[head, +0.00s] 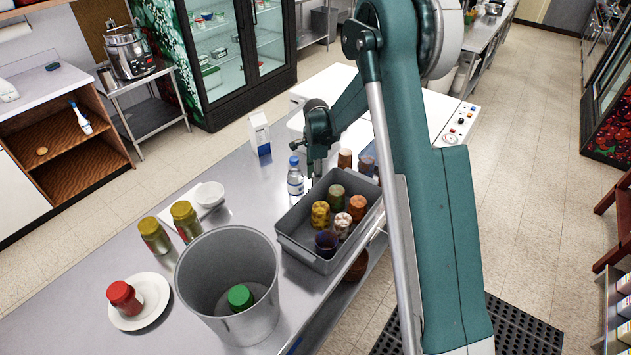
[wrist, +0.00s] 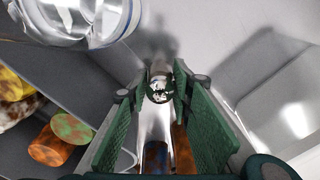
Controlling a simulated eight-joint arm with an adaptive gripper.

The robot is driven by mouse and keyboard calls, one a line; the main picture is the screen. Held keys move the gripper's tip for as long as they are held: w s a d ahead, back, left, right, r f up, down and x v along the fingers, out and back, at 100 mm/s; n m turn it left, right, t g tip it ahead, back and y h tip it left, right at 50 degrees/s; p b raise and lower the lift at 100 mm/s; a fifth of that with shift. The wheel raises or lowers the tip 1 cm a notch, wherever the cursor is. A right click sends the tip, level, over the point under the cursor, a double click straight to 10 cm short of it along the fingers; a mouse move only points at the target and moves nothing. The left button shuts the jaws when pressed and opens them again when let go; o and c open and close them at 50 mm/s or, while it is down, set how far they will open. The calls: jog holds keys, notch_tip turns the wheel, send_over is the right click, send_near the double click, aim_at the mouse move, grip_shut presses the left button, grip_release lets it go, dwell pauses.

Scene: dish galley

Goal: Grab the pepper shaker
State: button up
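A small shiny shaker (wrist: 160,88) with dark specks inside shows between the fingertips in the wrist view. It looks like the pepper shaker; no label can be read. My gripper (wrist: 160,94) points down at the counter, with its green finger pads apart on either side of the shaker. A narrow gap seems to show on both sides of it. In the head view my gripper (head: 315,176) is just right of the water bottle (head: 295,180), behind the grey bin (head: 284,240); the shaker cannot be made out there.
The water bottle (wrist: 85,22) stands close by at upper left in the wrist view, with the bin (wrist: 65,65) along the left. A brown jar (head: 345,158) stands right of my gripper. A milk carton (head: 259,133) is behind. Counter right of the fingers is bare.

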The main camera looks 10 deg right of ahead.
jog(key=shift+r, duration=0.15)
jog(key=shift+r, duration=4.9)
